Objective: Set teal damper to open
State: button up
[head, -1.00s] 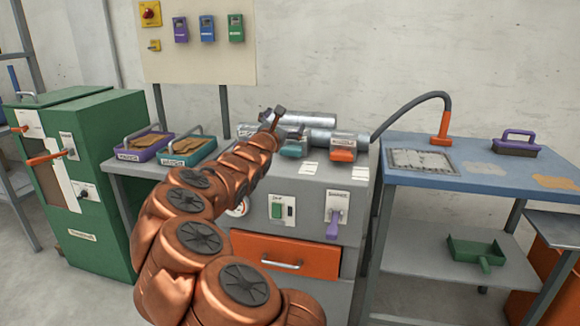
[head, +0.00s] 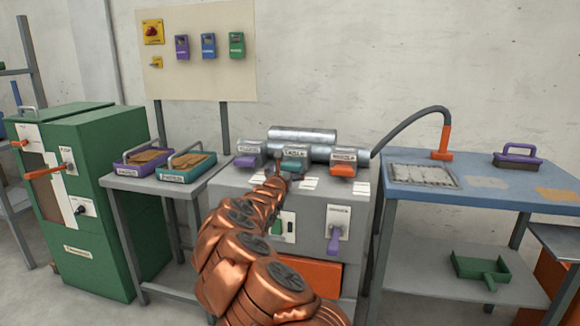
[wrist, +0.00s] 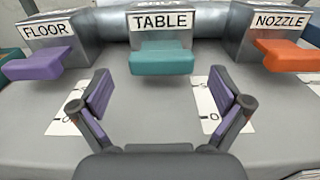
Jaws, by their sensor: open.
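The teal damper (wrist: 161,60) is a teal handle on a grey box labelled TABLE, in the top middle of the wrist view. In the head view the teal damper (head: 294,164) sits on the machine top between a purple and an orange one. My gripper (wrist: 162,88) is open and empty, its purple-padded fingers spread to either side just short of the teal handle, apart from it. In the head view my gripper (head: 281,160) is small and partly hidden by my arm. White cards with marks lie on the surface; one card (wrist: 215,103) is partly covered by the right finger.
The purple FLOOR damper (wrist: 45,64) is to the left and the orange NOZZLE damper (wrist: 288,54) to the right, both close by. Silver ducts (head: 302,134) run behind the boxes. Teal and purple trays (head: 187,167) stand on a side table at left.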

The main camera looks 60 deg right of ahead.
aim_at(290, 166)
jog(key=shift+w+d, duration=0.15)
jog(key=shift+d, duration=0.5)
jog(key=shift+w+d, duration=0.35)
jog(key=shift+d, duration=0.1)
jog(key=shift+w+d, duration=0.1)
jog(key=shift+d, duration=0.55)
jog(key=shift+c, duration=0.2)
